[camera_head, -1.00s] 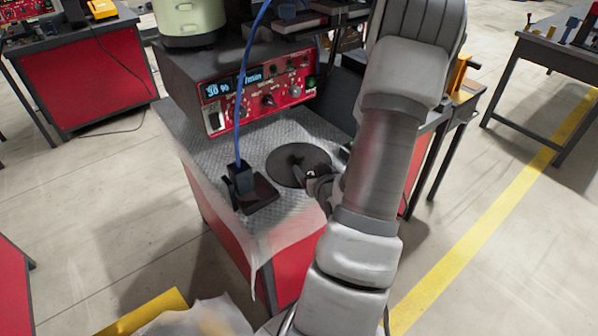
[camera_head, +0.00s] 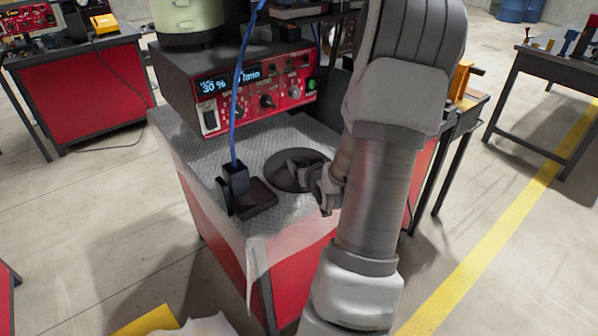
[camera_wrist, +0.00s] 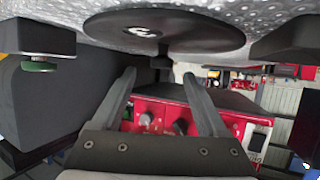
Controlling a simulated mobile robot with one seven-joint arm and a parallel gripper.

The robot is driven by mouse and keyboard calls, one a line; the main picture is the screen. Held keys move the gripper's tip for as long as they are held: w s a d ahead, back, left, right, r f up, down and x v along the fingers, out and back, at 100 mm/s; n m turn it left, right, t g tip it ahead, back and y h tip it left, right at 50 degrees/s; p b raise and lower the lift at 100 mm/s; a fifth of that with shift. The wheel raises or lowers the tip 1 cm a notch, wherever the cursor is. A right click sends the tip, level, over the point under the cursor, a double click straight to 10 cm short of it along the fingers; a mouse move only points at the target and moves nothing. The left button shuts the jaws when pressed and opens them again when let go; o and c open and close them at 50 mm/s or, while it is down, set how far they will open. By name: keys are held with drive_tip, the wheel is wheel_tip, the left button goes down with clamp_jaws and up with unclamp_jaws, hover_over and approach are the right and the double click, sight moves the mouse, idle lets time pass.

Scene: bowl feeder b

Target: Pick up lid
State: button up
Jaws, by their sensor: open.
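The lid is a dark round disc (camera_head: 279,182) lying flat on the grey patterned bench top, left of my forearm. In the wrist view, which looks upside down, the lid (camera_wrist: 200,31) spans the top with its short knob (camera_wrist: 160,62) pointing down in the picture. My gripper (camera_wrist: 160,76) is open, with one finger on each side of the knob's line. The fingertips look close to the knob, but contact cannot be made out. In the head view my gripper (camera_head: 308,172) is over the lid's right part, partly hidden by my wrist.
A dark block-like fixture with a blue cable (camera_head: 238,186) stands just left of the lid. A red control box (camera_head: 262,98) with knobs and a display stands behind, under a pale green bowl (camera_head: 187,15). Open bench top lies between lid and box.

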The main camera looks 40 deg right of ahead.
sight(300, 161)
drive_tip(key=b+x, duration=0.1)
drive_tip(key=x, duration=0.4)
drive_tip(key=shift+w+f, duration=0.15)
drive_tip(key=shift+f, duration=0.1)
clamp_jaws()
